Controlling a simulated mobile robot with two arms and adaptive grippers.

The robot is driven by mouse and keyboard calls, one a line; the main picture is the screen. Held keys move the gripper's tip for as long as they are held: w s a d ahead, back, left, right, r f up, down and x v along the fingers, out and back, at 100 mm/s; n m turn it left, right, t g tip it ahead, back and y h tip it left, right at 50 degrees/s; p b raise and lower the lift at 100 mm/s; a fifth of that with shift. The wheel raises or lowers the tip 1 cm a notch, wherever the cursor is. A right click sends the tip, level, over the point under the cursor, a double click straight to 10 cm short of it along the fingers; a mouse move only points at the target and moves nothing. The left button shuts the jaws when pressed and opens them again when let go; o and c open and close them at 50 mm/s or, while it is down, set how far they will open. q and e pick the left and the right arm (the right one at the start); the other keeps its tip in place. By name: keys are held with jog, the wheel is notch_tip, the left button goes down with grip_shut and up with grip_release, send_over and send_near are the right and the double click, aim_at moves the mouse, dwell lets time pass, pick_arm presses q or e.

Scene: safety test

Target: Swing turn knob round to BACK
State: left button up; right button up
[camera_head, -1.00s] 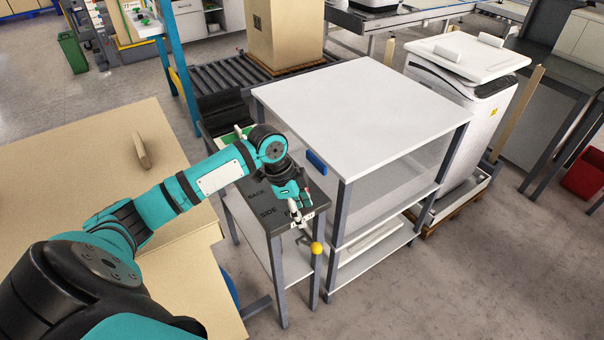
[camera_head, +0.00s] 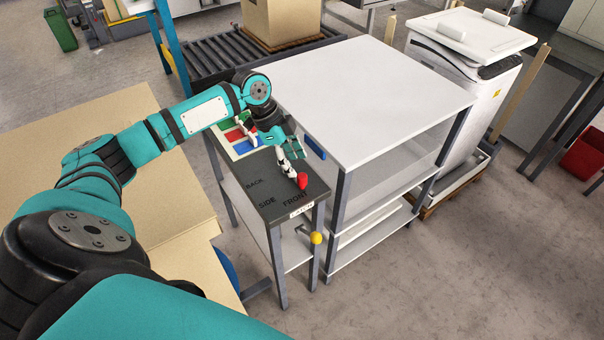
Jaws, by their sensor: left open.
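The turn knob shows as a small red tip (camera_head: 302,181) over the dark top of a narrow stand, close to the word FRONT. BACK and SIDE are printed to its left. The rest of the knob is hidden or too small to make out. My left gripper (camera_head: 290,168) points down over the stand, with its pale fingers open just behind and left of the red tip. I cannot tell whether a finger touches it. My right gripper is out of view.
A yellow ball (camera_head: 316,238) sticks out at the stand's front. A panel with green, red and blue patches (camera_head: 240,139) lies at the stand's back. A white-topped shelf table (camera_head: 370,95) stands close on the right. A tan board (camera_head: 110,210) lies left.

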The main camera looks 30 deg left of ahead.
aim_at(301, 175)
pick_arm(q)
jog(key=x, duration=0.6)
jog(key=shift+d+f+p, duration=0.1)
jog(key=shift+f+p, duration=0.05)
jog(key=shift+p, duration=0.15)
grip_shut()
